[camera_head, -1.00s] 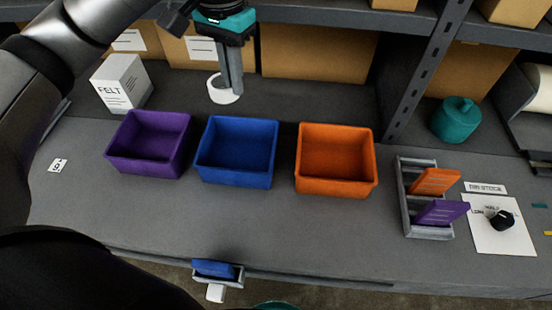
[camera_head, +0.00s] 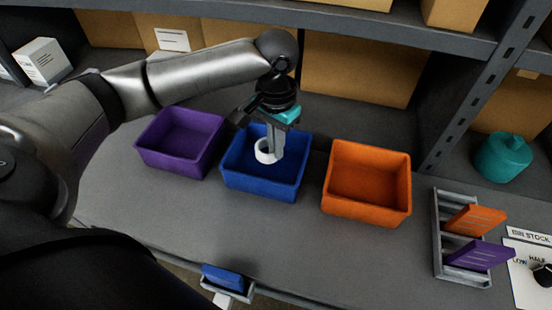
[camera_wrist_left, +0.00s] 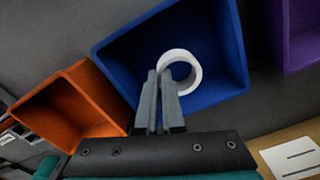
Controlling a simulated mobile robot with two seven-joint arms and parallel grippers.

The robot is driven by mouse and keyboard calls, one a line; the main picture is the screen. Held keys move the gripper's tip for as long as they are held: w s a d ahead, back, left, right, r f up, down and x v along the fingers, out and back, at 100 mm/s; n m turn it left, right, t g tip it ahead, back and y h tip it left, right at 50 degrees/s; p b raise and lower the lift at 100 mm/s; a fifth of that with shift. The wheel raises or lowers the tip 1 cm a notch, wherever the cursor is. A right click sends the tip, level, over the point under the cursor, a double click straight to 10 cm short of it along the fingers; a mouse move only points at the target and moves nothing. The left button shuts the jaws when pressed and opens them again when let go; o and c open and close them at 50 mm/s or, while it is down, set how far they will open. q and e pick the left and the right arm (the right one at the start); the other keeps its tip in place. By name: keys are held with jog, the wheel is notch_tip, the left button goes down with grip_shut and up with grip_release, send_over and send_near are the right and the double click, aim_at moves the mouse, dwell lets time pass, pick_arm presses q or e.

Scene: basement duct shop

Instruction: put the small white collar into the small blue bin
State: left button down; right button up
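The small white collar (camera_head: 263,152) is a short open ring. My left gripper (camera_head: 275,157) is shut on the collar's wall, and the ring sticks out to the left of the fingers. Gripper and collar are over the opening of the blue bin (camera_head: 262,188); I cannot tell how deep they reach. In the left wrist view the collar (camera_wrist_left: 188,57) shows at the fingertips (camera_wrist_left: 163,77), in front of the blue bin's interior (camera_wrist_left: 217,35). My right gripper is not in view.
A purple bin (camera_head: 165,160) stands left of the blue one, an orange bin (camera_head: 362,205) right of it. A rack (camera_head: 448,262) with orange and purple cards is at the right. A teal container (camera_head: 503,157) stands farther back. Shelf boards and cardboard boxes line the back.

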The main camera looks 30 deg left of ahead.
aim_at(276, 163)
pick_arm(q)
notch_tip(276, 163, down, 4)
jog(key=shift+f, duration=0.15)
dwell(0.3)
jog(key=shift+f, duration=0.45)
jog(key=c, duration=1)
grip_release()
jog(key=shift+c, duration=0.2)
